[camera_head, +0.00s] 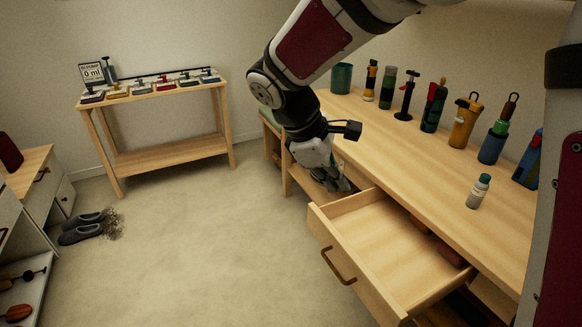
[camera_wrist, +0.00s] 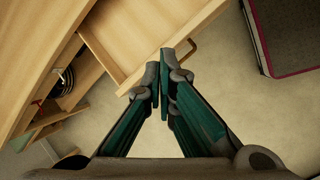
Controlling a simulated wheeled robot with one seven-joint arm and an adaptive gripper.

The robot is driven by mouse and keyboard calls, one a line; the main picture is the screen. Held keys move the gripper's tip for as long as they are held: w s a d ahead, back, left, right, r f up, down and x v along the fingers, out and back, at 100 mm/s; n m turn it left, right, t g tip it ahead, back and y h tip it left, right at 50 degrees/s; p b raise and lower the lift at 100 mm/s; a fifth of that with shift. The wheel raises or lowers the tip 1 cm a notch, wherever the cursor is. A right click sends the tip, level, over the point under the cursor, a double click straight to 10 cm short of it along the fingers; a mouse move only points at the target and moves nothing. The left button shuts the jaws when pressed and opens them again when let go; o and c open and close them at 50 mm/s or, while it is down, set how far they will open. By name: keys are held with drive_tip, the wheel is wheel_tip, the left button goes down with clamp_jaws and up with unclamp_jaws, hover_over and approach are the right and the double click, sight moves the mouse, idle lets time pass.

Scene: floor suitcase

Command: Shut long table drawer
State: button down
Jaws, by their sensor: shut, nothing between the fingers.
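The long wooden table (camera_head: 395,150) runs along the wall at the right in the head view. Its drawer (camera_head: 345,282) is pulled out to the front, with a dark curved handle (camera_head: 337,267) on its face. My gripper (camera_head: 340,184) is shut and empty, low beside the table front, just beyond the far side of the drawer. In the wrist view the closed fingertips (camera_wrist: 163,72) overlap the edge of the open drawer (camera_wrist: 135,35), with the handle (camera_wrist: 187,52) just past them. I cannot tell whether they touch the drawer.
A reddish item (camera_head: 448,254) lies at the drawer's right side. Dark slippers (camera_head: 82,228) lie at left. The floor before the drawer is clear.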

drive_tip(key=w+a+f+n+t+h+b, duration=0.1)
drive_tip(key=w+a+f+n+h+b, duration=0.15)
drive_tip(key=w+a+f+n, duration=0.6)
drive_tip(key=w+a+f+n+t+h+b, duration=0.1)
drive_tip(key=w+a+f+b, duration=0.25)
drive_tip(key=f, duration=1.05)
drive_tip(key=b, duration=0.1)
approach(318, 230)
drive_tip(key=shift+m+y, duration=0.25)
drive_tip(key=shift+x, duration=2.35)
drive_tip(key=shift+s+d+r, duration=0.1)
drive_tip(key=shift+d+r, duration=0.05)
drive_tip(key=shift+d, duration=0.15)
drive_tip(key=w+d, duration=0.3)
drive_tip(key=d, duration=0.5)
drive_tip(key=w+d, duration=0.3)
drive_tip(key=d, duration=0.5)
drive_tip(key=w+d, duration=0.3)
drive_tip(key=d, duration=0.5)
drive_tip(key=shift+w+b, duration=0.35)
drive_tip(key=shift+b, duration=0.05)
drive_tip(key=shift+a, duration=0.1)
